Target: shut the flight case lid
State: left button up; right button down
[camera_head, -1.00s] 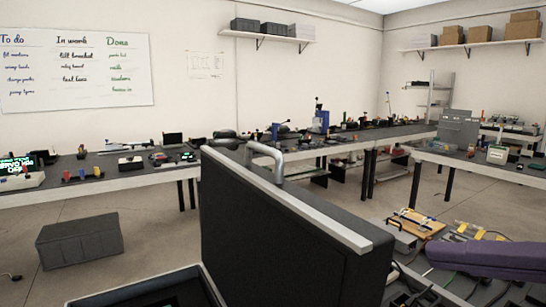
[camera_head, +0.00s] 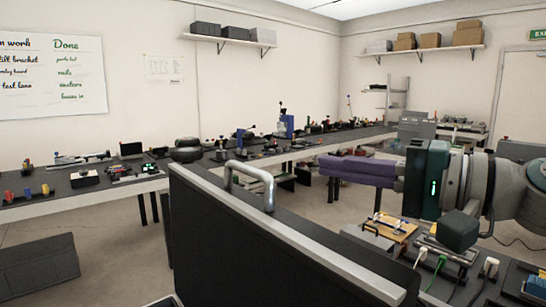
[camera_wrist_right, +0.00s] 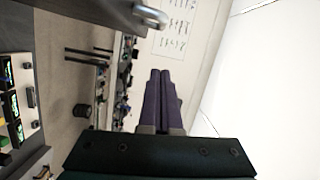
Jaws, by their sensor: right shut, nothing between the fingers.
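The flight case lid (camera_head: 245,255) stands open and upright in the head view, a dark panel with a silver edge. A silver handle (camera_head: 250,181) is on its top edge. Only a sliver of the case's lower part (camera_head: 165,301) shows at the bottom. My right gripper (camera_head: 323,165), with purple fingers, is shut and empty. In the head view it appears right of the handle, apart from the lid. In the right wrist view its closed fingers (camera_wrist_right: 160,73) point up the picture, with the lid (camera_wrist_right: 85,10) and handle (camera_wrist_right: 151,15) at the upper left. My left gripper is out of view.
A long bench (camera_head: 105,194) with tools and instruments runs along the back wall. A bench (camera_head: 459,292) with cables and small parts lies right of the lid, under my right arm. A dark grey box (camera_head: 38,266) stands on the floor at left.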

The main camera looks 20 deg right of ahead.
jog(key=w+a+p, duration=0.2)
jog(key=a+p, duration=0.1)
jog(key=a, duration=0.3)
jog(key=shift+f, duration=0.35)
jog(key=shift+a, duration=0.1)
